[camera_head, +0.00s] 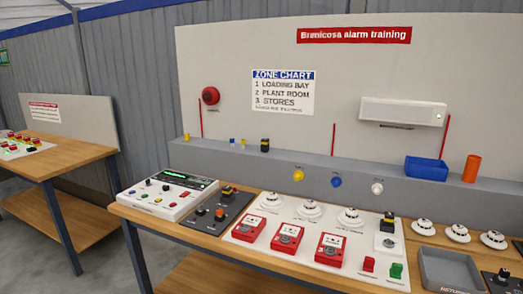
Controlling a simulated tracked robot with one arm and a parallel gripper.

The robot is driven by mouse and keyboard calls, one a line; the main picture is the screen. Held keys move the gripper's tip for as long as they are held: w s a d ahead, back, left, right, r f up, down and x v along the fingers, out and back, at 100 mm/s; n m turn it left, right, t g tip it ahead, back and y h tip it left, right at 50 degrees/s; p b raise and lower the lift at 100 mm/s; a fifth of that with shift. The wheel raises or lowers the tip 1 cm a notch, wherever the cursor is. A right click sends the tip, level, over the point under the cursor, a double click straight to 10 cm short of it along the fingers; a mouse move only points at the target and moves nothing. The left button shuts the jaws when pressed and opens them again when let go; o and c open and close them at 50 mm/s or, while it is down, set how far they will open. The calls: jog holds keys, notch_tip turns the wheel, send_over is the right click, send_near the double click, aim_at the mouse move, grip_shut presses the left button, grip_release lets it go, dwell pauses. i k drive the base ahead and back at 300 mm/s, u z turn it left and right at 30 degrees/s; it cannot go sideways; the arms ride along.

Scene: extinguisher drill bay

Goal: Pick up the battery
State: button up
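No thing here carries a readable battery label. Small dark blocks with yellowish parts could be batteries, but I cannot tell which is one. One dark block (265,145) stands on the grey ledge behind the bench. Another dark block (228,192) sits at the back of a black panel on the bench. A third dark block (388,223) is at the right end of the white board, above a small white square unit (385,243). My gripper is not in view.
The wooden bench (150,222) carries a white control panel (160,196), red call points (289,238), white detectors (310,209) and a grey tray (447,270). A blue bin (426,168) and orange cylinder (471,168) stand on the ledge. Another table (75,155) is left, with open floor between.

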aim_at(265, 142)
jog(key=u, duration=0.45)
jog(key=i, duration=1.15)
jog(key=u, duration=0.55)
jog(key=i, duration=1.6)
jog(key=z, duration=1.15)
jog(key=i, duration=1)
jog(key=z, duration=0.6)
